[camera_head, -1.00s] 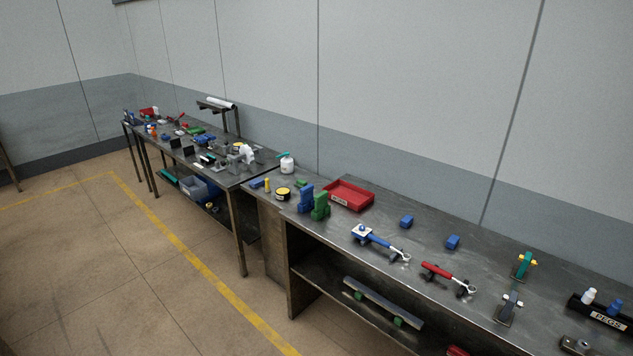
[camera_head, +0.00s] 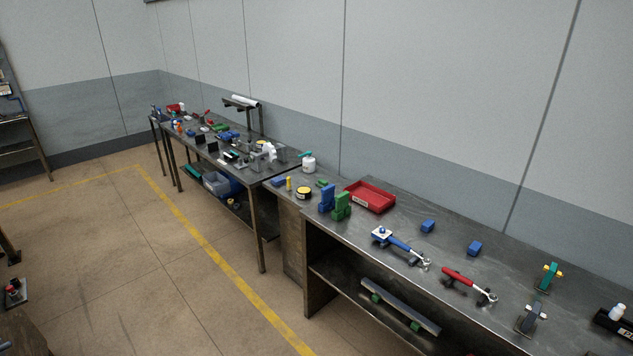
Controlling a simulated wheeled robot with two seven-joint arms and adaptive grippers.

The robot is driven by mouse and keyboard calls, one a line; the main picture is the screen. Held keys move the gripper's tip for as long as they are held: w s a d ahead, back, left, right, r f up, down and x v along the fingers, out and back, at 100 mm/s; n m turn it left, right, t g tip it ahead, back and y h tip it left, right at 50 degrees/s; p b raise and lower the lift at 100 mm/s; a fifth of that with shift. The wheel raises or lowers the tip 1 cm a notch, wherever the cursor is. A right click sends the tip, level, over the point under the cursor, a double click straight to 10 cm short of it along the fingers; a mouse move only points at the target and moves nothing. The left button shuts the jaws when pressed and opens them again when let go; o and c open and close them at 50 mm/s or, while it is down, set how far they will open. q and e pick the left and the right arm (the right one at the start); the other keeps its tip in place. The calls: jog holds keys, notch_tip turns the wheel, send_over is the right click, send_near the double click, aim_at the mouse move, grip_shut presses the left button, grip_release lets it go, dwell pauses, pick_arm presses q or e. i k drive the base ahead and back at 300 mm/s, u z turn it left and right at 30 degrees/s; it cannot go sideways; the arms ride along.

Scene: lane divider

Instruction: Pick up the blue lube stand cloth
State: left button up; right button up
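I cannot single out a blue cloth for certain at this distance. Several small blue things lie on the benches. Two blue blocks, one (camera_head: 428,226) and another (camera_head: 474,248), lie farther right on the near bench. Neither of my grippers is in view.
The near bench (camera_head: 400,213) runs along the wall and holds a red tray (camera_head: 371,197), a blue-handled tool (camera_head: 398,243) and a red-handled tool (camera_head: 468,283). A farther bench (camera_head: 262,182) is cluttered. Open floor with a yellow line (camera_head: 215,261) lies in front. A shelf (camera_head: 30,133) stands far left.

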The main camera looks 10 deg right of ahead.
aim_at(276, 181)
jog(key=u, duration=0.7)
jog(key=i, duration=2.05)
jog(key=u, duration=0.45)
